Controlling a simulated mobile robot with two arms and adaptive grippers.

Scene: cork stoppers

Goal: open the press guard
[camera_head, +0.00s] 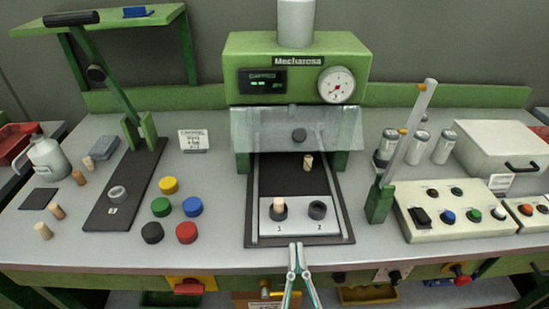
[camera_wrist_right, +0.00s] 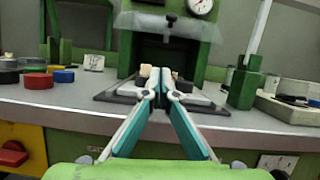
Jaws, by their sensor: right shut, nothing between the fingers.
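The press guard (camera_head: 255,130) is a clear panel with a dark round knob (camera_head: 299,136), across the front of the green press (camera_head: 240,60). It hangs over the upper part of the press opening. It also shows in the wrist view (camera_wrist_right: 140,22). My right gripper (camera_head: 299,246) is shut and empty at the front edge of the press's dark base plate, well short of the guard and apart from it. In the wrist view its fingertips (camera_wrist_right: 160,82) meet in front of the press. My left gripper is not in view.
A numbered block (camera_head: 300,229) on the base plate holds a cork in seat 1; seat 2 shows a dark ring. Another cork (camera_head: 308,162) stands behind. A green post with a pale lever (camera_head: 408,130) rises at right. Coloured caps (camera_head: 186,232) lie left.

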